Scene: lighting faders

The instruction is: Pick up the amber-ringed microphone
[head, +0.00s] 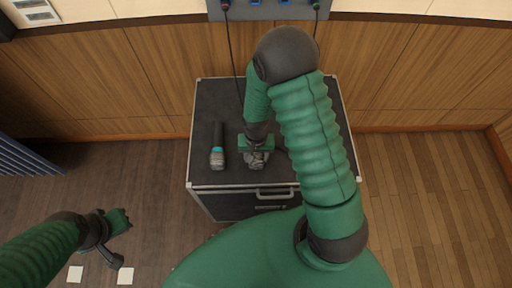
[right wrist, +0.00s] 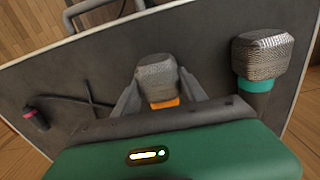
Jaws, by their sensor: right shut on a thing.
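The amber-ringed microphone (right wrist: 157,82) sits between the fingers of my right gripper (right wrist: 158,100) in the right wrist view. Its grey mesh head and amber ring show; its handle is hidden behind the gripper body. My right gripper (head: 256,158) is shut on it over the front middle of the case top in the head view. A teal-ringed microphone (head: 217,147) lies to the left, apart from the gripper; it also shows in the right wrist view (right wrist: 260,62). My left gripper (head: 118,222) is over the floor at lower left, away from the case; its finger gap is unclear.
The dark flight case (head: 207,100) has pale metal edges and a front handle (head: 275,193). Cables hang from a wall panel (head: 268,12) behind it. A connector with a pink band (right wrist: 35,117) lies on the case top. The case top's left rear is clear.

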